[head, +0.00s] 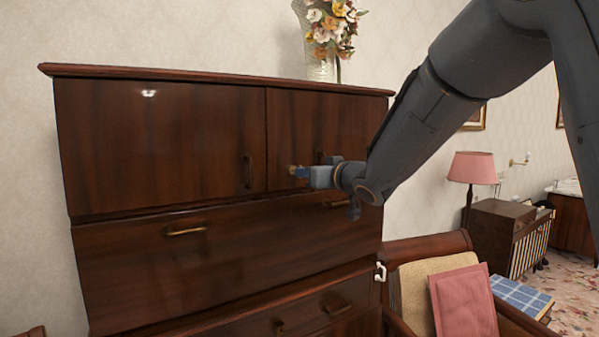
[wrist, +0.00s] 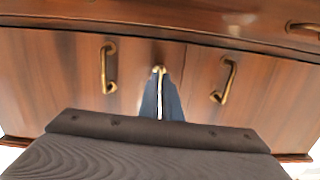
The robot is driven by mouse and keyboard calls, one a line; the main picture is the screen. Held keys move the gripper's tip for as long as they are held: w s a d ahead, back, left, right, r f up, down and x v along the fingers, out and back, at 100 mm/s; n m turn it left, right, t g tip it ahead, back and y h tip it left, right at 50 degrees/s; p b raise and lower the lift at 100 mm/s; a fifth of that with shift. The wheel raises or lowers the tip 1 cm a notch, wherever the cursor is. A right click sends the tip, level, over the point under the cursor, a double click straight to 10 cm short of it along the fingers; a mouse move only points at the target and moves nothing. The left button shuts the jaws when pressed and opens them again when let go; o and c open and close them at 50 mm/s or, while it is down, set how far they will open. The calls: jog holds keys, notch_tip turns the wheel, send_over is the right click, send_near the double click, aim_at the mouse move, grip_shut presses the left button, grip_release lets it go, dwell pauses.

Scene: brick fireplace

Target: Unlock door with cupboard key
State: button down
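The dark wooden cupboard (head: 160,150) has two upper doors, and both look closed. My gripper (head: 297,171) is in front of the right door (head: 285,125), close to its face. The wrist view looks upside down and shows my gripper (wrist: 160,85) with its fingers together on a small brass key (wrist: 158,69). The key is between the two door handles (wrist: 104,68) (wrist: 225,80). It points at the door, a little to one side of the seam. The lock is hidden behind the key and fingertips; I cannot tell if the key is in it.
A vase of flowers (head: 320,67) stands on the cupboard top. Drawers with brass handles (head: 186,231) are below the doors. An armchair with a pink cushion (head: 464,300) stands close at the right. A pink lamp (head: 473,167) is farther back.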

jog(key=shift+m+p, duration=1.6)
jog(key=shift+p, duration=0.95)
jog(key=shift+d+m+y, duration=0.1)
jog(key=shift+m+y, duration=0.2)
jog(key=shift+m, duration=0.3)
jog(key=shift+m, duration=1.2)
jog(key=shift+m, duration=1.2)
